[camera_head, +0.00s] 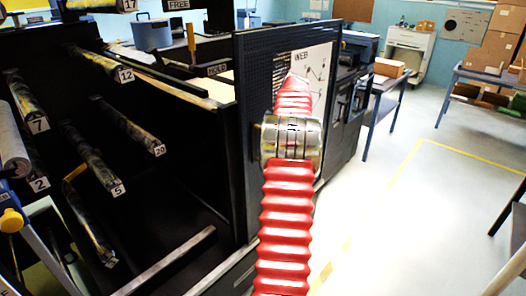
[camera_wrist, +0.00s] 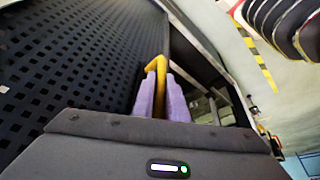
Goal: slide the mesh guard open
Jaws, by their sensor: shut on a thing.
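The mesh guard (camera_head: 252,75) is a dark perforated panel at the middle of the head view, to the right of the exposed rollers. In the wrist view the guard (camera_wrist: 70,60) fills the left side as a black sheet with square holes. Its yellow handle (camera_wrist: 158,63) stands at the panel's right edge. My gripper (camera_wrist: 162,78) has its two pale purple fingers shut on this handle, one on each side. In the head view my red arm hides the gripper and the handle.
Several numbered rollers (camera_head: 130,125) show in the dark machine frame at the left. A white diagram sheet (camera_head: 302,75) is behind my arm. A blue-legged table (camera_head: 385,90) stands at the right rear. The pale floor (camera_head: 410,220) at the right is mostly clear, with yellow lines.

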